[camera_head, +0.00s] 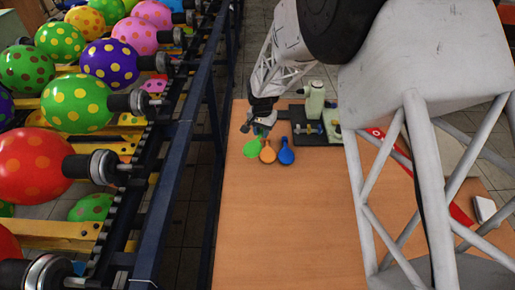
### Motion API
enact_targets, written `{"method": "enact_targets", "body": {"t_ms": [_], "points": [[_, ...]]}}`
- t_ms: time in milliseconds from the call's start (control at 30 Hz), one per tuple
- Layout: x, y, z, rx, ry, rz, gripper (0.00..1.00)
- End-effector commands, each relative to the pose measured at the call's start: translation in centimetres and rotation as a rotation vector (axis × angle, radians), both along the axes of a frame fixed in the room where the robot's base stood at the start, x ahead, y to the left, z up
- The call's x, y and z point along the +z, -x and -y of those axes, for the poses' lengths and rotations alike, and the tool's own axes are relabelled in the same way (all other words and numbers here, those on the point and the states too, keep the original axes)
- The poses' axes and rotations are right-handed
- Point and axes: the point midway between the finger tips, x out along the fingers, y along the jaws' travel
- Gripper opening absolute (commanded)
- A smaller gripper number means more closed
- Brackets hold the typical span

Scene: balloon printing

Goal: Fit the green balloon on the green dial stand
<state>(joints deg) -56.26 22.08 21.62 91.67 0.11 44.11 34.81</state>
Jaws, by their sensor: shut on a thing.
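The green balloon (251,149) is flat and uninflated, at the left of a row of balloons near the table's left edge. My gripper (260,131) is shut at the neck end of the green balloon. The fingertips are small, and I cannot tell whether the balloon is clear of the table. A dark board (303,133) lies to the right of my gripper. On it stand pale green upright parts (316,99), with small dials or fittings beside them. I cannot make out clearly which part is the green dial stand.
An orange balloon (267,154) and a blue balloon (286,152) lie just right of the green one. The wooden table (280,225) is clear towards the front. A dark blue rail (180,165) and a conveyor with several inflated dotted balloons run along the left.

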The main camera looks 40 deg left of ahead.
Motion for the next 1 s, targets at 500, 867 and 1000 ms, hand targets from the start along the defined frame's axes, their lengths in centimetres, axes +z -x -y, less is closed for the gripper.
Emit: {"method": "enact_targets", "body": {"t_ms": [500, 867, 1000], "points": [[7.2, -12.5, -5.2, -0.612, -0.017, -0.001, 0.13], [10.3, -18.5, -8.0, -0.900, -0.009, -0.007, 0.13], [11.1, -20.5, -9.0, -0.992, -0.004, -0.007, 0.13]]}}
